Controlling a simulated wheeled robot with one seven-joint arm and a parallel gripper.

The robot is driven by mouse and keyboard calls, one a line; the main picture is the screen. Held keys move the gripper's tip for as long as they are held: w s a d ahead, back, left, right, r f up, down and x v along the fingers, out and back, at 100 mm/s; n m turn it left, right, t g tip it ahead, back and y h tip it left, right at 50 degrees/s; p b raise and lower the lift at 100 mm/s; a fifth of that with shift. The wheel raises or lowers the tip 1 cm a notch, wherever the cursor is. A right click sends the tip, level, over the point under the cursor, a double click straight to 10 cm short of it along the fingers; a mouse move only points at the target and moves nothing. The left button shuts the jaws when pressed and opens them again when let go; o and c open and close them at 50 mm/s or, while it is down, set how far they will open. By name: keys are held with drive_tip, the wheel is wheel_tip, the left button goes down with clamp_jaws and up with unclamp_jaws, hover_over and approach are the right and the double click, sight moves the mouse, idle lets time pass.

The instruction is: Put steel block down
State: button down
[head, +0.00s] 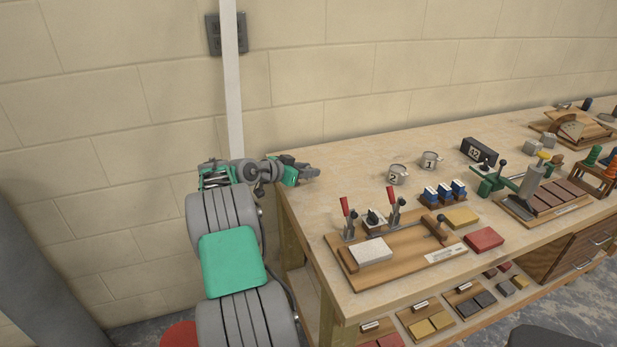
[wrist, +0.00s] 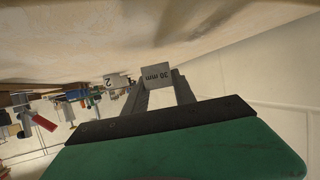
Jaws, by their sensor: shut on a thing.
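My gripper (head: 311,171) is at the left end of the workbench, near its back corner, low over the top. In the wrist view my gripper (wrist: 158,88) is shut on a grey steel block (wrist: 158,76) marked "30 mm". The block sits between the fingertips and shows upside down in that view. The bench top (wrist: 190,25) fills the upper part of the wrist view, close to the block. I cannot tell whether the block touches it. In the head view the block is too small to make out.
A wooden clamp board (head: 420,262) with red-handled clamps lies nearer the front edge. Bare bench top (head: 350,150) surrounds my gripper's right side.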

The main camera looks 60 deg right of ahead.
drive_tip(key=shift+f, duration=1.5)
drive_tip(key=c, duration=1)
unclamp_jaws()
drive_tip(key=shift+c, duration=0.2)
drive_tip(key=shift+r, duration=0.1)
